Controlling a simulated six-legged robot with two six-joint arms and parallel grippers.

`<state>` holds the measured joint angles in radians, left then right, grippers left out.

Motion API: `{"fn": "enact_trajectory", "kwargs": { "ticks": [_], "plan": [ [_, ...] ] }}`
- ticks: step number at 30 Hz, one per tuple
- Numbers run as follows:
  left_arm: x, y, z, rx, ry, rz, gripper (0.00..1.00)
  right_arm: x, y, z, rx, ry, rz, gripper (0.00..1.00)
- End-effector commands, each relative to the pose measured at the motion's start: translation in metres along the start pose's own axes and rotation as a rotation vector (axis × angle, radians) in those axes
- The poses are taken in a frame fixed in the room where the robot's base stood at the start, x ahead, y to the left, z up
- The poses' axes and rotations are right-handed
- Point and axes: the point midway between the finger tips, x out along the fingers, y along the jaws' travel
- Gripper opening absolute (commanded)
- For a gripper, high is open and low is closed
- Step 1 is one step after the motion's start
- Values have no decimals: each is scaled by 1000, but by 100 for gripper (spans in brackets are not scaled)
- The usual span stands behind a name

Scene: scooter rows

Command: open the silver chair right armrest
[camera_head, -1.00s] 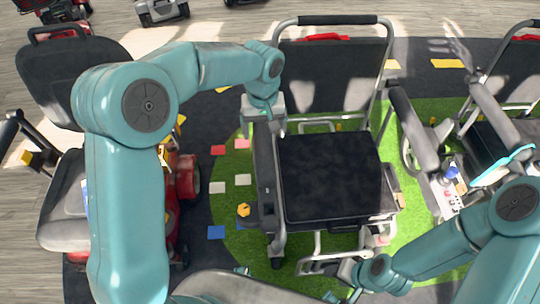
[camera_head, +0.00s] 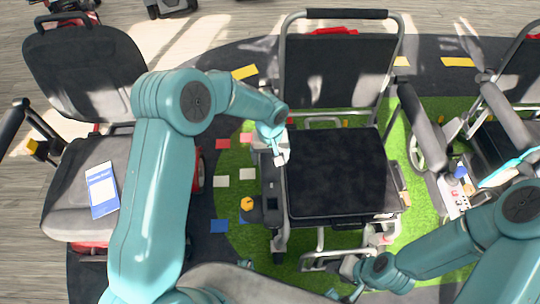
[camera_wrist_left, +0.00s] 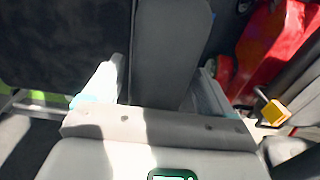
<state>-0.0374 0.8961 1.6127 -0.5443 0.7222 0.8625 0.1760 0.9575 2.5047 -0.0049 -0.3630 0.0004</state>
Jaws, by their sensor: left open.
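The silver chair (camera_head: 343,170) stands in the middle of the head view, with a black seat, a dark backrest (camera_head: 335,70) and a silver tube frame. Its right armrest (camera_head: 271,188) runs along the picture-left side of the seat, with a dark control box at its front. My left gripper (camera_head: 277,155) is open at the rear part of this armrest. In the left wrist view, the grey armrest pad (camera_wrist_left: 170,50) lies between the two fingers, with no clear grip on it. My right gripper (camera_head: 350,282) is low near the chair's front footrest frame; its jaws are unclear.
A scooter seat (camera_head: 65,185) with a blue-white booklet (camera_head: 102,190) stands at left. A slanted dark armrest (camera_head: 420,115) and another chair (camera_head: 515,120) are at right. Coloured tiles and an orange knob (camera_head: 247,204) show between scooter and chair. Red scooter bodywork (camera_wrist_left: 270,45) is near the left gripper.

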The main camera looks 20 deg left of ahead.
Motion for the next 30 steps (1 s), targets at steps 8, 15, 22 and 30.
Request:
{"fn": "enact_trajectory", "kwargs": {
  "ticks": [8, 15, 22, 30],
  "plan": [
    [3, 0, -1, 0, 0, 0, 85, 0, 0, 0, 0, 0, 0, 43],
    [3, 0, -1, 0, 0, 0, 17, 0, 0, 0, 0, 0, 0, 43],
    [-16, -1, -3, -4, -33, -5, 10, -18, -7, 0, 0, 0, 0, 43],
    [-80, -1, -14, -6, -220, -4, 10, -69, -25, 1, 0, 0, 0, 43]
  ]
}}
